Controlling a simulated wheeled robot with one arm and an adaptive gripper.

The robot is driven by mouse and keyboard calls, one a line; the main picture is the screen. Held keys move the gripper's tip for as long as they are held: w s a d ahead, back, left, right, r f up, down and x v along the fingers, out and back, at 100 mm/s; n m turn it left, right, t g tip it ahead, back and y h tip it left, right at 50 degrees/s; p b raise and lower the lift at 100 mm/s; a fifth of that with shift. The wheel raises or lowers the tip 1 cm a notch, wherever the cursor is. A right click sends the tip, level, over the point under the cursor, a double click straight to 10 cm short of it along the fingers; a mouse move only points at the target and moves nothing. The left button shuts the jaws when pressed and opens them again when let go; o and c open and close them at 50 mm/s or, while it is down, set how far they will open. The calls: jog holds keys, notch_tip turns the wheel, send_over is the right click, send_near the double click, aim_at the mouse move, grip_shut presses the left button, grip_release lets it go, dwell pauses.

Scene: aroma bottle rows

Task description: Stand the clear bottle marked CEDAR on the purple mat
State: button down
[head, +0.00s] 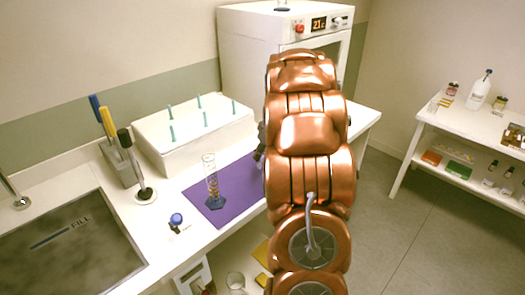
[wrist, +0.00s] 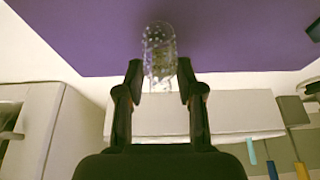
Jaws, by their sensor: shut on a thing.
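The purple mat (head: 232,190) lies on the white counter, partly hidden behind my copper arm. In the wrist view the mat (wrist: 90,25) fills the top of the picture. My gripper (wrist: 159,75) is shut on a clear bottle (wrist: 158,45), which sits between the two dark fingertips and shows against the mat. I cannot read any CEDAR mark on it. I cannot tell whether its base touches the mat. In the head view only a dark bit of my gripper (head: 260,146) shows beside the arm; the bottle is hidden there.
A glass measuring cylinder (head: 211,178) stands on the mat's left part. A white box with teal pegs (head: 190,140) is behind the mat. A sink (head: 65,245), a pen holder (head: 121,165) and a blue-topped item (head: 176,222) are left. A shelf (head: 475,125) with bottles stands right.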

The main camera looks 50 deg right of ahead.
jog(key=shift+f, duration=0.15)
jog(key=c, duration=0.7)
grip_release()
jog(key=shift+s+d+r, duration=0.1)
jog(key=shift+r, duration=0.6)
jog(key=b+v, duration=0.2)
jog(key=v, duration=0.9)
jog(key=shift+s, duration=0.15)
